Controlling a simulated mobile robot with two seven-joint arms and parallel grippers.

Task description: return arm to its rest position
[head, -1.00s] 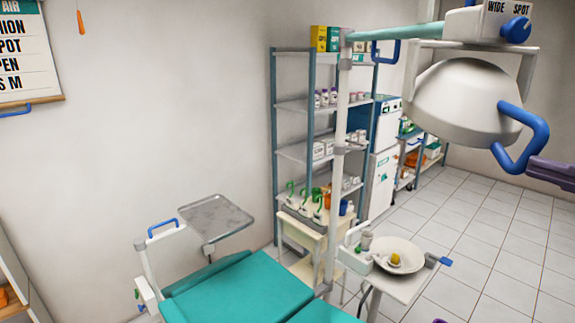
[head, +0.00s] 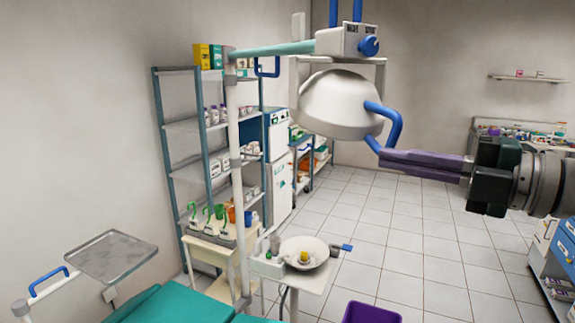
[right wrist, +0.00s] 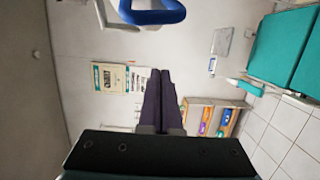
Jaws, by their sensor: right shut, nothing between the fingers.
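My right gripper (head: 384,163) reaches in from the right in the head view, with its long purple fingers together and nothing between them. Its fingertips are close to the blue handle (head: 388,124) of the white dental lamp (head: 340,104); I cannot tell whether they touch it. In the right wrist view the shut fingers (right wrist: 163,75) point up toward the blue handle (right wrist: 152,12), which lies just beyond the tips. The lamp hangs under a control box (head: 344,40) with a blue knob. My left gripper is not in view.
A teal dental chair (head: 165,303) and a metal tray (head: 110,256) are at lower left. A basin (head: 304,251) stands beside the pole (head: 236,180). Shelves (head: 192,125) line the left wall. A purple bin (head: 370,313) is at the bottom. The tiled floor (head: 400,230) is mostly clear.

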